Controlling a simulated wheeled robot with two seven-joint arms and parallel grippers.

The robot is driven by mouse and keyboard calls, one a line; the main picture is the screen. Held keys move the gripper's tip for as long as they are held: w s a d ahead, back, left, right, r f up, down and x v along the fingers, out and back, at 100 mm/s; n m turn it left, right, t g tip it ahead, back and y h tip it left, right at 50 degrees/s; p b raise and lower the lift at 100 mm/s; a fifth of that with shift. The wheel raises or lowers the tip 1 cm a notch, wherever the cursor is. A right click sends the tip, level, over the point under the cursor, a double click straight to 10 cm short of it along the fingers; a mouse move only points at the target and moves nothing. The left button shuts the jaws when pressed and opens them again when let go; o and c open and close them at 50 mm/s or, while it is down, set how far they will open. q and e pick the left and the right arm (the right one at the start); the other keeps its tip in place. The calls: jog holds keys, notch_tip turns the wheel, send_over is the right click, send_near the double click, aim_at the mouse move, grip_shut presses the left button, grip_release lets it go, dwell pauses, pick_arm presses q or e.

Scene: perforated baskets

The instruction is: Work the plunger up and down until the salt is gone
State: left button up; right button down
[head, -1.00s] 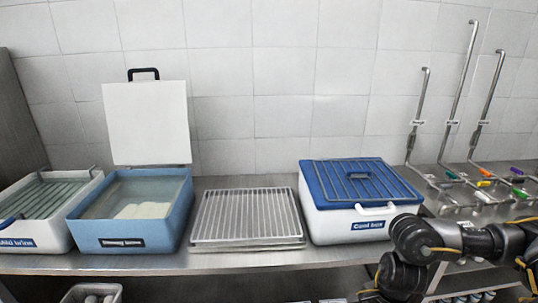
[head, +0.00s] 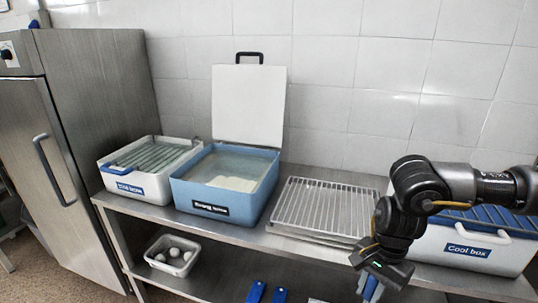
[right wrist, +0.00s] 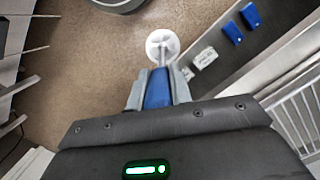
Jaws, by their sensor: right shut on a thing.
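The blue box (head: 225,209) stands on the steel counter with its white lid (head: 249,105) raised. It holds clear liquid, with a pale patch of salt (head: 232,184) on the bottom. My right gripper (head: 371,282) is in front of the counter, right of the box and lower than its rim. In the right wrist view it is shut on the blue handle of the plunger (right wrist: 157,90). A thin rod runs from the handle to a white round disc (right wrist: 162,46), seen over the floor. The disc is out of the head view. My left gripper is not in view.
A white box with a green rack (head: 150,187) stands left of the blue box. A wire rack (head: 322,211) lies to its right, then a cool box (head: 462,251). A tub of pale round things (head: 172,256) is on the lower shelf. A steel cabinet (head: 85,150) is at left.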

jog(key=s+a+n, duration=0.3)
jog(key=a+n, duration=0.2)
jog(key=a, duration=0.2)
jog(key=s+a+n+h, duration=0.1)
jog(key=s+a+n, duration=0.1)
jog(key=a+n, duration=0.3)
jog(key=a, duration=0.3)
jog(key=shift+s+f+g, duration=0.15)
jog(key=shift+s+g, duration=0.15)
jog(key=shift+s, duration=0.1)
